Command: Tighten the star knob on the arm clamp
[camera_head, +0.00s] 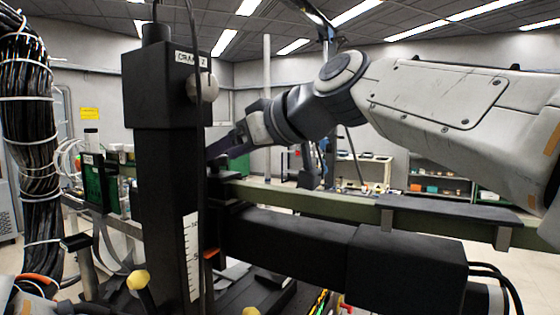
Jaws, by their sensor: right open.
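My right arm comes in from the right, and its gripper (222,147) points left toward the tall black column (165,185). Its dark fingers are open, and their tips are partly hidden behind the column. A pale round knob (203,88) sits on the column's upper block, under a label that seems to read "CRANK Z". It is above and left of the gripper, apart from it. I cannot make out a clear star-shaped knob or say which part is the arm clamp. My left gripper does not show.
A horizontal black beam (290,240) runs right from the column, below a green rail (330,205). A thick cable bundle (25,130) hangs at left. Yellow-tipped handles (138,280) stand low in front. Shelves (440,180) stand at the back right.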

